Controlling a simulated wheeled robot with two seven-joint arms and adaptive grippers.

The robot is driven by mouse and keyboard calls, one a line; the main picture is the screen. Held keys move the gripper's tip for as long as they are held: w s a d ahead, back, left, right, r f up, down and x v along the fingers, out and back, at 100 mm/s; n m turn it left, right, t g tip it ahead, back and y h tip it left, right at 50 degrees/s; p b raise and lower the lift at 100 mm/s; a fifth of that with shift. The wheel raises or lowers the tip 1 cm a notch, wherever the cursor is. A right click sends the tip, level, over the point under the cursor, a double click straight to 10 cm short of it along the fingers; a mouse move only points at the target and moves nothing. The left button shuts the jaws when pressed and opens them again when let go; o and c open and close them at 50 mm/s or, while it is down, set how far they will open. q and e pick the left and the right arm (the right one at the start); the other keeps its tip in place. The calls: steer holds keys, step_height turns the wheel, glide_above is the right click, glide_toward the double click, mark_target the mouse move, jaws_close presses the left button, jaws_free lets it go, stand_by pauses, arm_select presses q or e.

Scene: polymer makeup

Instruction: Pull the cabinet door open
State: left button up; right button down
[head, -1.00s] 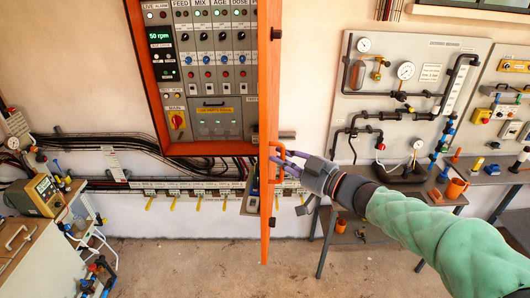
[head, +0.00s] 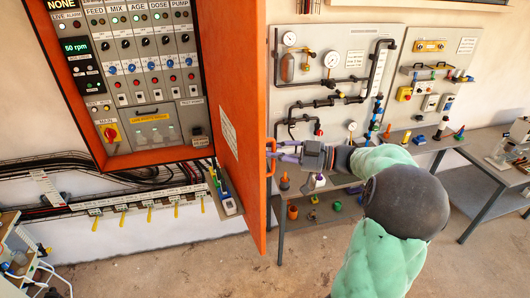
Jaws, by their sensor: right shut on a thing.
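The orange cabinet (head: 93,140) hangs on the wall at the left in the head view, its control panel showing. Its orange door (head: 232,90) stands open on the right side, swung out toward me, with its inner face visible. The orange door handle (head: 269,157) is on the door's outer side near its free edge. My right gripper (head: 275,154) comes in from the right and is shut on the handle; the door edge partly hides the fingertips. My left gripper does not show.
A bench (head: 345,183) with small bottles and fittings stands behind my right arm, below a grey pipe-and-gauge board (head: 345,60). Another table (head: 490,180) is at the right. Equipment sits at the lower left. The floor (head: 190,270) in front is bare.

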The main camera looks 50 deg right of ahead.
steer(key=shift+d+r, duration=0.2)
stand_by(0.3)
steer(key=c, duration=1.4)
jaws_free()
steer(key=shift+w+f, duration=0.1)
steer(key=v, duration=1.2)
